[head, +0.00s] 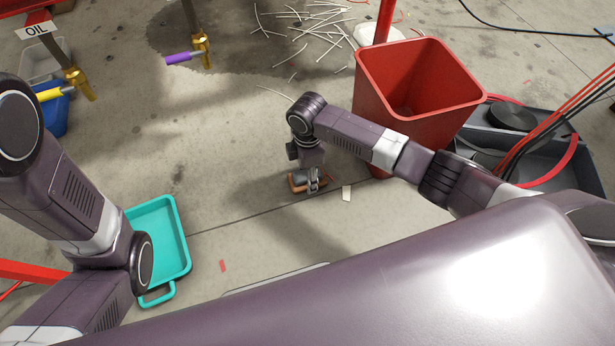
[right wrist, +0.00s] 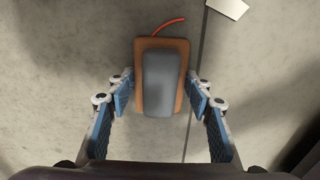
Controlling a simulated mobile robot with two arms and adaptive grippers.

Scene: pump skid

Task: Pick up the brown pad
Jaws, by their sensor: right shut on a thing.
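The brown pad (right wrist: 148,101) is between the fingers of my right gripper (right wrist: 156,95) in the right wrist view. The fingers press on its two sides. A rounded grey block (right wrist: 162,85) lies on the middle of the pad, so only the brown border shows around it. In the head view, my right gripper (head: 311,182) is low over the concrete floor, with the pad (head: 295,186) in it. I cannot tell whether the pad touches the floor. My left arm shows at the left, but its gripper is out of view.
A teal tray (head: 178,240) is at the left. White scraps (head: 310,25) litter the floor at the back. A red curved piece (right wrist: 170,24) lies beside the pad.

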